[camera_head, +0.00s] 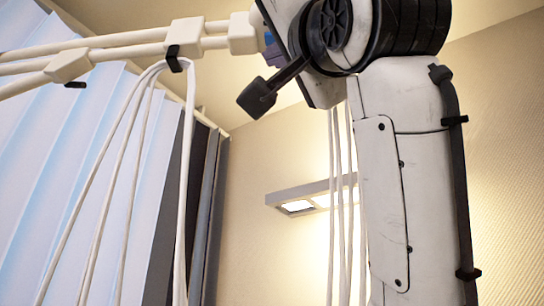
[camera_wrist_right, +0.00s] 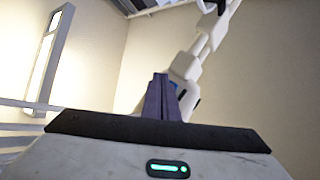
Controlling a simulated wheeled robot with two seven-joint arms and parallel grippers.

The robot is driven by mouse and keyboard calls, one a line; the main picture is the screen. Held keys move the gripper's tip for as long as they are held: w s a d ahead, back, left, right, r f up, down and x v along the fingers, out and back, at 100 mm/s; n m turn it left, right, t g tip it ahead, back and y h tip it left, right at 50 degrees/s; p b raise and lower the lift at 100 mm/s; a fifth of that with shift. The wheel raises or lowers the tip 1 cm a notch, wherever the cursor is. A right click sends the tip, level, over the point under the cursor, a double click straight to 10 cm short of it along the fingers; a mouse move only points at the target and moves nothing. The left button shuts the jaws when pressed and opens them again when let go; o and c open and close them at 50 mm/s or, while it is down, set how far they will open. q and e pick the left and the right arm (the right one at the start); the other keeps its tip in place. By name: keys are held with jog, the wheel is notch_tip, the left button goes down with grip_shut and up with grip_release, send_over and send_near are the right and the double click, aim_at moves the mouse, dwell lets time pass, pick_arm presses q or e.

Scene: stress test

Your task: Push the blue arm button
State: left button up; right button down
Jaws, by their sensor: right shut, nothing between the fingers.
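A white jointed arm (camera_head: 130,40) of tubes and blocks comes in from the left in the head view; it also shows in the wrist view (camera_wrist_right: 205,40). A small blue patch, seemingly the blue button (camera_head: 268,37), shows at its right end block. In the wrist view the blue button (camera_wrist_right: 175,86) is mostly hidden behind my fingers. My right gripper (camera_head: 272,48) is at that end, largely hidden by its own hand. In the wrist view my right gripper (camera_wrist_right: 161,80) has its purple fingers shut and empty, right before the blue patch. I cannot tell whether they touch. My left gripper is not in view.
White cables (camera_head: 140,150) hang from the jointed arm, and more hang behind my right arm (camera_head: 335,210). Pale blue curtains (camera_head: 90,140) fill the left. A lit wall lamp (camera_head: 300,205) is on the beige wall. Open air lies between the cables.

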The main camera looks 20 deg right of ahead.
dwell(0.5)
jog(key=shift+r+p, duration=0.35)
jog(key=shift+r, duration=0.1)
jog(key=shift+r+p, duration=0.35)
jog(key=shift+r, duration=0.15)
dwell(0.5)
jog(key=shift+f, duration=0.15)
jog(key=shift+f+b, duration=0.8)
jog(key=shift+b, duration=0.15)
notch_tip(320, 180, down, 6)
jog(key=b, duration=0.5)
jog(key=shift+b, duration=0.4)
